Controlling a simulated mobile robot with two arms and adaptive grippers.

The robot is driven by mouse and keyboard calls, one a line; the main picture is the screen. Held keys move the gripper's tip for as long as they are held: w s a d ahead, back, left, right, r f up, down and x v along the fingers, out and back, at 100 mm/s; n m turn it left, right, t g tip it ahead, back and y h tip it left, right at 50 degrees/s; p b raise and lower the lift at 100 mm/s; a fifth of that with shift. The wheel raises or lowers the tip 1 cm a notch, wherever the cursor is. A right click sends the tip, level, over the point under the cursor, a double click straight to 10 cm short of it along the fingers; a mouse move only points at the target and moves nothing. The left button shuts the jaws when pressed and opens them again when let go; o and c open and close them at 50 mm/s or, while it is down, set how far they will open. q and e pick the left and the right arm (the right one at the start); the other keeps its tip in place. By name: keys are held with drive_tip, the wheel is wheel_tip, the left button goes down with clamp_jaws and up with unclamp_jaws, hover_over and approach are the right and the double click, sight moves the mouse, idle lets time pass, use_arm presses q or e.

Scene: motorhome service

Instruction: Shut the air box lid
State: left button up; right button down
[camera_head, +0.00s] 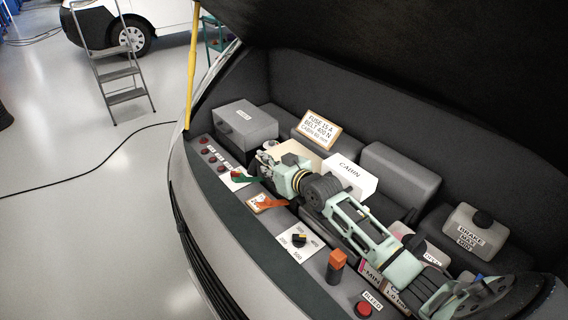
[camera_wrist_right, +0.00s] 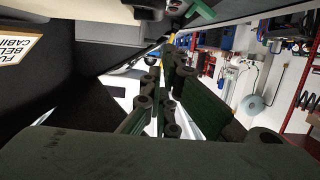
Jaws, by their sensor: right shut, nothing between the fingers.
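No label clearly readable as the air box shows in the head view. A grey box (camera_head: 247,128) with a small unreadable label stands at the far left of the engine bay, its top looking flat. A cream box (camera_head: 291,152) lies behind my right gripper and is partly hidden by it. My right gripper (camera_head: 264,161) is shut and empty, over the front part of the bay beside the cream box. Its dark fingers also show in the wrist view (camera_wrist_right: 160,110). A pale edge (camera_wrist_right: 90,12) shows at the top there. My left gripper is not in view.
The white CABIN box (camera_head: 349,176) stands beside my right arm. A yellow prop (camera_head: 192,70) rises at the left below the raised hood (camera_head: 400,60). A sign (camera_head: 318,129) stands behind. Red buttons, a dial (camera_head: 299,240) and an orange-topped post (camera_head: 337,262) line the front edge.

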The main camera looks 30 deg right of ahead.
use_arm(q)
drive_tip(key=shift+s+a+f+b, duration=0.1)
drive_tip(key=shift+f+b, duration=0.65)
drive_tip(key=shift+b, duration=0.5)
use_arm(e)
drive_tip(key=a+r+v, duration=0.1)
drive_tip(key=v, duration=0.9)
drive_tip(key=shift+s, duration=0.15)
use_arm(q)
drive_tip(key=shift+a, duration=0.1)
